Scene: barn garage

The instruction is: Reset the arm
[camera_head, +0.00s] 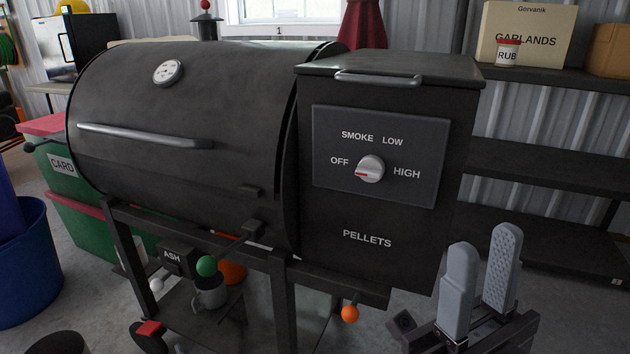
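My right gripper (481,285) is at the lower right, its two grey fingers pointing up and spread apart with nothing between them. It is in front of and to the right of the smoker's pellet box, apart from the control knob (370,168). The knob's red mark points left toward OFF. My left gripper is not seen.
The black smoker barrel (200,110) with its long handle fills the left and middle. The pellet box (400,270) has a lid handle on top. Shelves (550,155) stand at the right. A blue bin (28,265) and green boxes (95,215) are at the left.

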